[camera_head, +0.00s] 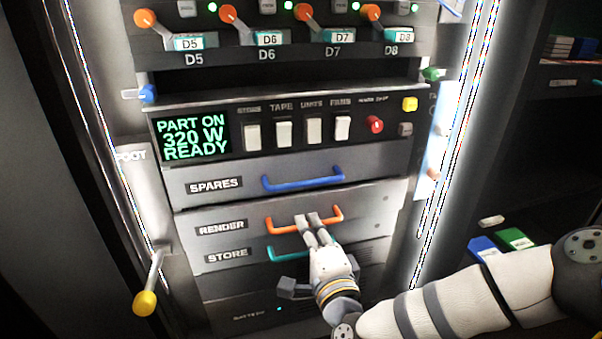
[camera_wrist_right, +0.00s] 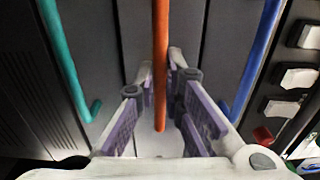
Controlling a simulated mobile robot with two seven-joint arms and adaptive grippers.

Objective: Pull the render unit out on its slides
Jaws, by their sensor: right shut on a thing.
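The render unit (camera_head: 260,213) is a grey drawer front with a black RENDER label and an orange handle (camera_head: 334,213). It sits between the spares drawer and the store drawer in the head view. My right gripper (camera_head: 307,219) is shut on the middle of the orange handle. In the right wrist view the orange handle (camera_wrist_right: 160,25) runs between the two fingers of the right gripper (camera_wrist_right: 160,72). I cannot tell how far the unit stands out from the rack. My left gripper is not in view.
Above is the spares drawer (camera_head: 215,178) with a blue handle (camera_head: 302,184); below is the store drawer (camera_head: 215,262) with a teal handle (camera_head: 285,255). A switch panel with a display (camera_head: 190,138) sits higher. A yellow-knobbed lever (camera_head: 146,301) juts out at lower left.

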